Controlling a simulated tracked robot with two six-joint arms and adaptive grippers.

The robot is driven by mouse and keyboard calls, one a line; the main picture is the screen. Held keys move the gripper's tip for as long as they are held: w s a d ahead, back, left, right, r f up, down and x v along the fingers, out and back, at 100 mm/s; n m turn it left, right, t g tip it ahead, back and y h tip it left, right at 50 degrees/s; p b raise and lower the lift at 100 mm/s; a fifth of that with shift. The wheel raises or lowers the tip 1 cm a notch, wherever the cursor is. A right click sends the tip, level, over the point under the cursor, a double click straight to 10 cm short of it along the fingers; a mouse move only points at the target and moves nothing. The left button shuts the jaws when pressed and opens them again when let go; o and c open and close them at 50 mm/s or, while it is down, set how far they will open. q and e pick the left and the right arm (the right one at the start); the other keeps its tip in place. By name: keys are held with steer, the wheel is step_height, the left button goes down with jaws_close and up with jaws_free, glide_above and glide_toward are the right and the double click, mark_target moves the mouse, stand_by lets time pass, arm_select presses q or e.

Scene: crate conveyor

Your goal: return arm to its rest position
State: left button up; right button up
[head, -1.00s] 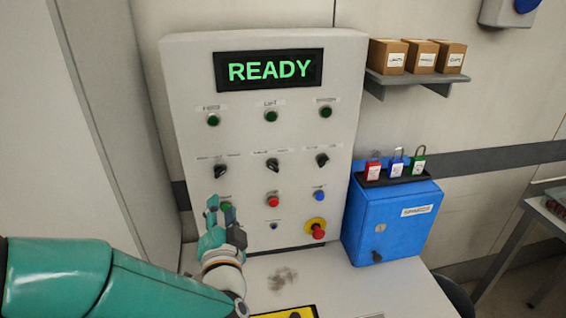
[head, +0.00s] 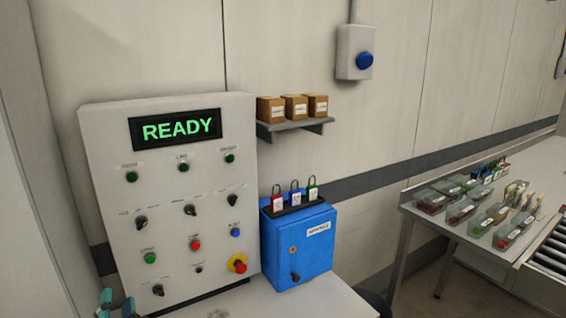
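The tips of my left gripper (head: 116,304) show at the bottom left edge of the head view, in front of the lower left of the control panel (head: 105,130). Two teal fingertips stand apart with nothing seen between them. The rest of the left arm is below the picture. My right gripper is not in view. The panel's display (head: 174,129) reads READY in green.
The panel has a green button (head: 150,258), a red button (head: 195,245), a black knob (head: 158,290) and an emergency stop (head: 238,264). A blue box (head: 310,260) with padlocks stands beside it. Boxes sit on a wall shelf (head: 300,126). A table (head: 530,170) with filled trays is right.

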arm_select(q)
steer(key=s+d+f+n+g+h, duration=0.1)
steer(key=d+f+g+h, duration=0.3)
steer(key=f, duration=1)
steer(key=d+f+n+g+h, duration=0.15)
steer(key=d+f+h, duration=0.4)
steer(key=f, duration=0.85)
steer(key=s+d+f+n+g+h, duration=0.1)
steer(key=s+d+f+g+h, duration=0.1)
steer(key=s+d+f+g, duration=0.2)
steer(key=s+d+f+n+g+h, duration=0.1)
steer(key=s+f+g, duration=0.4)
steer(key=s+f, duration=0.6)
steer(key=s+d+n, duration=0.1)
steer(key=s+d, duration=0.1)
steer(key=shift+s+d+h, duration=0.25)
steer(key=shift+d+h, duration=0.1)
steer(key=shift+d, duration=0.05)
